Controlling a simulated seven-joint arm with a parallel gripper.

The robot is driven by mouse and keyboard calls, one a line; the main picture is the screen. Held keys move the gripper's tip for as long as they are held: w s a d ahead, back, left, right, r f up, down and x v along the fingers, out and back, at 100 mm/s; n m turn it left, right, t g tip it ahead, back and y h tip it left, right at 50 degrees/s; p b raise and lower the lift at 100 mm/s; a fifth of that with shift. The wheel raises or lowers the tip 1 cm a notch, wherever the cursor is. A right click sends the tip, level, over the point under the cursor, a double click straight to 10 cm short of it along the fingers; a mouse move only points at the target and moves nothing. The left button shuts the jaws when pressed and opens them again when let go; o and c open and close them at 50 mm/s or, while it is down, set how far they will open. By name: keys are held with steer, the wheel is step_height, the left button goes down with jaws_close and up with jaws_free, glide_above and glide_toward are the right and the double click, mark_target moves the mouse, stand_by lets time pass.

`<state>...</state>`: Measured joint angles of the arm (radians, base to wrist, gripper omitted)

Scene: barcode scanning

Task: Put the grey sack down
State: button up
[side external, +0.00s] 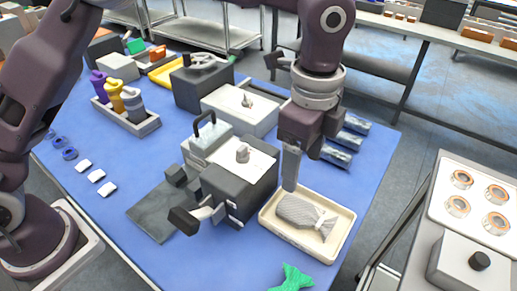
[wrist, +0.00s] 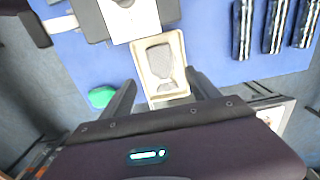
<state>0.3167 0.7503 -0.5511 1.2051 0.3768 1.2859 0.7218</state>
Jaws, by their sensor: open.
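The grey sack (side external: 299,213) lies in a shallow cream tray (side external: 336,244) at the front right of the blue table. It has a pale tie near its right end. In the wrist view the sack (wrist: 159,61) lies in the tray (wrist: 138,66) beyond my fingers. My gripper (side external: 291,186) is above the tray's back left edge, pointing down. In the wrist view my gripper (wrist: 163,85) has its two fingers spread apart, with nothing held between them. The sack appears to rest on the tray floor, apart from the fingers.
A dark box-shaped device (side external: 240,190) stands just left of the tray. A green cloth-like item (side external: 291,279) lies at the table's front edge. A bottle rack (side external: 127,119) stands at left.

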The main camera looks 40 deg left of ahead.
steer(key=s+a+r+n+t, duration=0.1)
steer(key=s+a+r+n, duration=0.2)
steer(key=a+r, duration=0.3)
steer(key=s+a+r+n+t, duration=0.1)
steer(key=s+a+r+n, duration=0.25)
steer(key=a, duration=0.45)
steer(key=s+a+n+t, duration=0.3)
steer(key=s+a+n, duration=0.8)
steer(key=s, duration=0.3)
steer(key=shift+s+f+t, duration=0.3)
steer(key=shift+s, duration=0.1)
steer(key=shift+n, duration=0.25)
